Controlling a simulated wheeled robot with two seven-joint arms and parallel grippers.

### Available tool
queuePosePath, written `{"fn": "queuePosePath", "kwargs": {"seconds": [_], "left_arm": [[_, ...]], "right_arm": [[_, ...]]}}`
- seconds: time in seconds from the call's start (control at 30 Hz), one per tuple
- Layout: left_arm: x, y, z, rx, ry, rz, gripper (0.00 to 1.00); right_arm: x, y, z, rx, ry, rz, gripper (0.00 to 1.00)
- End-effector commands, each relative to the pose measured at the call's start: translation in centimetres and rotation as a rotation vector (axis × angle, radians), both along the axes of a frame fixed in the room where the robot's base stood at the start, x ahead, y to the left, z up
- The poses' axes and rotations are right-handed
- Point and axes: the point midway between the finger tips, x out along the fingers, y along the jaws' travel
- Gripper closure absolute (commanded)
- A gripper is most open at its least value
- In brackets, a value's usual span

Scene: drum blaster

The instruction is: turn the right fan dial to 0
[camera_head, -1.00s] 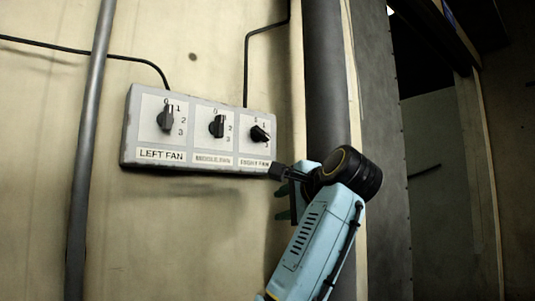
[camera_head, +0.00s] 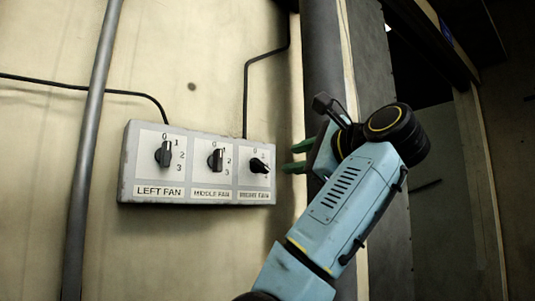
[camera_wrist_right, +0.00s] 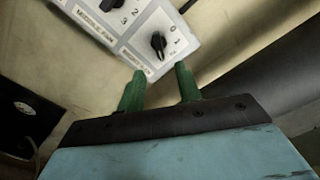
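The right fan dial (camera_head: 259,165) is a black knob on the right end of a grey three-dial panel (camera_head: 128,190). Its pointer is turned sideways, away from the 0 at the top. My right gripper (camera_head: 293,157) is just right of the dial with its two green fingers pointing at it. In the right wrist view the fingers (camera_wrist_right: 158,88) are spread apart with nothing between them, and the right fan dial (camera_wrist_right: 158,44) is ahead of them, not touched. My left gripper is in no view.
A vertical grey pipe (camera_head: 92,150) runs left of the panel. A dark column (camera_head: 322,60) stands right of it, behind my right arm. Black cables run above the panel.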

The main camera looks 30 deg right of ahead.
Motion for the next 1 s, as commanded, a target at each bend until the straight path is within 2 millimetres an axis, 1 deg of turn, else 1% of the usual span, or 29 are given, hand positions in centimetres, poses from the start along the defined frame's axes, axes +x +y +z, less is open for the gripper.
{"fn": "queuePosePath", "kwargs": {"seconds": [0.03,0.2,0.3,0.4,0.5,0.6,0.87,0.9,1.0], "left_arm": [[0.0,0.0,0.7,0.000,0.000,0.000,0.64],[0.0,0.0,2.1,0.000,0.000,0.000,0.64],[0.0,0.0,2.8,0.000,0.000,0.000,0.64],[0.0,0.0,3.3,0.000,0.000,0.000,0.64],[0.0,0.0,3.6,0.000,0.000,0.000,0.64],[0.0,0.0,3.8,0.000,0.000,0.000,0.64],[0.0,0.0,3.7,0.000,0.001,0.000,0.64],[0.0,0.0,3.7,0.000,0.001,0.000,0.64],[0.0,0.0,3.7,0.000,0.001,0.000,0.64]], "right_arm": [[1.4,0.3,0.1,-0.001,0.007,0.005,0.65],[5.0,0.6,0.1,0.000,0.006,0.006,0.65],[6.8,0.7,0.1,0.001,0.006,0.004,0.65],[8.1,0.8,0.1,0.000,0.004,0.005,0.65],[9.0,0.8,0.0,0.000,0.003,0.004,0.65],[9.5,0.9,-0.1,0.000,0.002,0.003,0.65],[9.7,0.9,-0.2,0.000,0.002,0.003,0.65],[9.6,0.9,-0.2,0.000,0.002,0.003,0.67],[9.6,0.9,-0.1,0.000,0.001,0.003,0.80]]}}
